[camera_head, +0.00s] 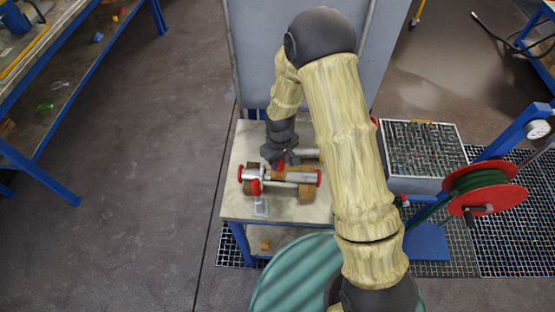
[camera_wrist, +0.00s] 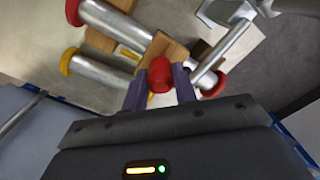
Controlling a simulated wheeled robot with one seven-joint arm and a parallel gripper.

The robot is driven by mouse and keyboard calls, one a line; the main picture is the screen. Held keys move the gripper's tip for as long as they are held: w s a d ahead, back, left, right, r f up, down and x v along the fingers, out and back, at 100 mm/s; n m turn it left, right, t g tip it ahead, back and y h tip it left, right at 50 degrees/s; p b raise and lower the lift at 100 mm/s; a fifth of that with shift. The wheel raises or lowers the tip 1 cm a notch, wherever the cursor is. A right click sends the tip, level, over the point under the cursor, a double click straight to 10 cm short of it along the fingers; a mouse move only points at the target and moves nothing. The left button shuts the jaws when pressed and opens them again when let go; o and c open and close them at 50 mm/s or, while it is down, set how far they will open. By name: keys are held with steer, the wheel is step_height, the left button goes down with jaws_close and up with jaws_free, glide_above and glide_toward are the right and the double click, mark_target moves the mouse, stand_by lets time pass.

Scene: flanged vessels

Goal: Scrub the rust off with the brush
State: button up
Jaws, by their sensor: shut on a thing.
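My gripper (camera_head: 279,157) is low over the small workbench (camera_head: 236,206), beside the flanged vessel (camera_head: 292,175). In the wrist view my gripper (camera_wrist: 160,82) has its two dark fingers shut on a rounded red piece (camera_wrist: 160,70), which seems to be the brush's handle. The brush's bristles cannot be made out. No rust patch can be told clearly, and my arm and fingers hide part of the vessel.
A red hose reel (camera_head: 484,190) is further right. A green ribbed drum (camera_head: 290,280) is in front. A shelf with blue legs (camera_head: 45,165) is at the left, with open floor between.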

steer(key=shift+d, duration=0.75)
steer(key=shift+d, duration=0.1)
steer(key=shift+d+r, duration=0.1)
steer(key=shift+d, duration=0.75)
step_height(320, 180, up, 8)
steer(key=p, duration=0.6)
